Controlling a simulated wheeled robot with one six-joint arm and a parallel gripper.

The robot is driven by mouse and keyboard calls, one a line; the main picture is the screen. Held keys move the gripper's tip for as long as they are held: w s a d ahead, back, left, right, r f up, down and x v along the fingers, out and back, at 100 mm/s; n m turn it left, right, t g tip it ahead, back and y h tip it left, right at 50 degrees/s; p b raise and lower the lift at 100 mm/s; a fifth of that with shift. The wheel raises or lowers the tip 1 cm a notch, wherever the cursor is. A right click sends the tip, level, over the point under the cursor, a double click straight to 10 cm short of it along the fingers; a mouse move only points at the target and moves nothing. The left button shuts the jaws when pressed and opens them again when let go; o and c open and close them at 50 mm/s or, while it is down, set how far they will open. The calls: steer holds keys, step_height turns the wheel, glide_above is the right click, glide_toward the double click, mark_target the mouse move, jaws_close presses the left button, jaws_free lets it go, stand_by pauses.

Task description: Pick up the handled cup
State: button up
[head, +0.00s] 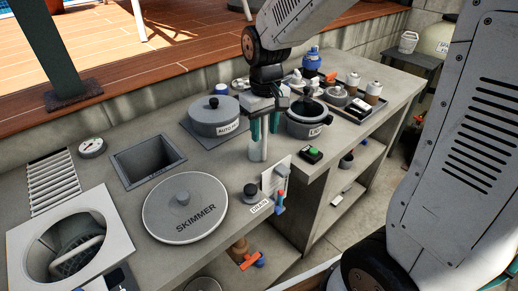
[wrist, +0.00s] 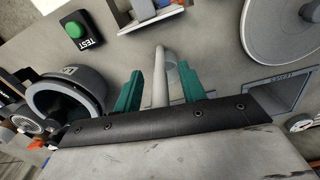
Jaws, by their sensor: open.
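The handled cup (head: 257,148) is a pale grey-white upright vessel on the grey counter, below my gripper (head: 264,127) in the head view. My gripper's two teal fingers are open and point down at the cup, hiding its upper part there. In the wrist view, a pale curved bar that looks like the cup's handle (wrist: 160,78) lies between the open fingertips (wrist: 160,72). Part of the cup body shows behind it, close to the right finger. I cannot tell whether either finger touches the cup.
A lidded grey pot (head: 214,117) stands left of my gripper, and a dark round pot (head: 307,121) right of it. A box with a green TEST button (head: 313,152) and an upright white plate (head: 275,175) are near the front edge. A square opening (head: 147,160) lies left.

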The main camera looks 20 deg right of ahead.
jaws_close()
step_height(320, 180, up, 10)
steer(key=shift+f, duration=0.15)
stand_by(0.6)
